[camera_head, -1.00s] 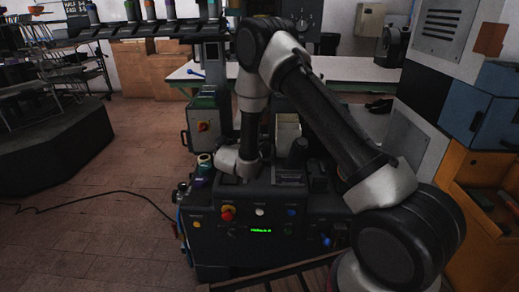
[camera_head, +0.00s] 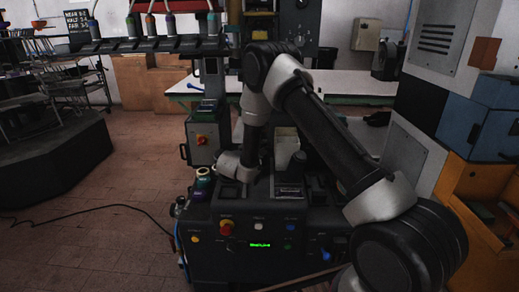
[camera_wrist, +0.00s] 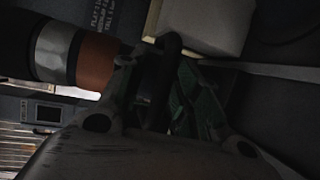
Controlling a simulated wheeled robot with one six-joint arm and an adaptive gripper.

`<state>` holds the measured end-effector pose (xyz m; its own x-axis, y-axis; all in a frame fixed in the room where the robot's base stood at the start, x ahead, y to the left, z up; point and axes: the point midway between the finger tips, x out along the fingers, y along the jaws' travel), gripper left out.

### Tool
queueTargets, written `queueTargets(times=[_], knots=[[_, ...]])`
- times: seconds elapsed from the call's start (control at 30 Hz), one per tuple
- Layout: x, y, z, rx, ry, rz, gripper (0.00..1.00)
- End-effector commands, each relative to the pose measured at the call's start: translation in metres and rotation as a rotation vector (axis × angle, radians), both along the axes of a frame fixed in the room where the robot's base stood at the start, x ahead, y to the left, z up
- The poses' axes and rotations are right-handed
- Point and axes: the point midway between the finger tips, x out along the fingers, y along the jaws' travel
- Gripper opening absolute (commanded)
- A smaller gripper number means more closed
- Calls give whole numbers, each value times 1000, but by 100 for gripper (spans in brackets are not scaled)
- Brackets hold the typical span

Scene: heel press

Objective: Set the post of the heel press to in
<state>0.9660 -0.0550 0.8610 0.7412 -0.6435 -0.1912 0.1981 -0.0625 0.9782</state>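The heel press (camera_head: 255,250) is the dark machine in the middle of the head view, with a control panel at its front. My arm reaches over it, and my gripper (camera_head: 232,166) is low over its top, left of centre. In the wrist view my gripper (camera_wrist: 163,75) has its two fingers apart, with a dark bar between them. Whether they touch the bar is too dark to tell. A copper and silver cylinder (camera_wrist: 75,55) lies to the left of the fingers and a pale block (camera_wrist: 205,25) to the upper right. I cannot tell which part is the post.
The panel carries a red knob (camera_head: 226,228), small buttons and a green display (camera_head: 260,245). A rack of bottles (camera_head: 150,42) hangs at the upper left. An orange cabinet (camera_head: 462,205) stands at the right. A pale bench (camera_head: 345,84) is behind. Floor at the left is mostly clear.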

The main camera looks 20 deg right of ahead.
Motion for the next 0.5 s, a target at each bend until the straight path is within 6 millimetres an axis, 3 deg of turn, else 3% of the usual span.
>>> queueTargets(times=[0.33, 0.5], knots=[[-4, 4, 0, 0, 3, 1, 35], [-23, 21, 5, -2, 3, 5, 35]])
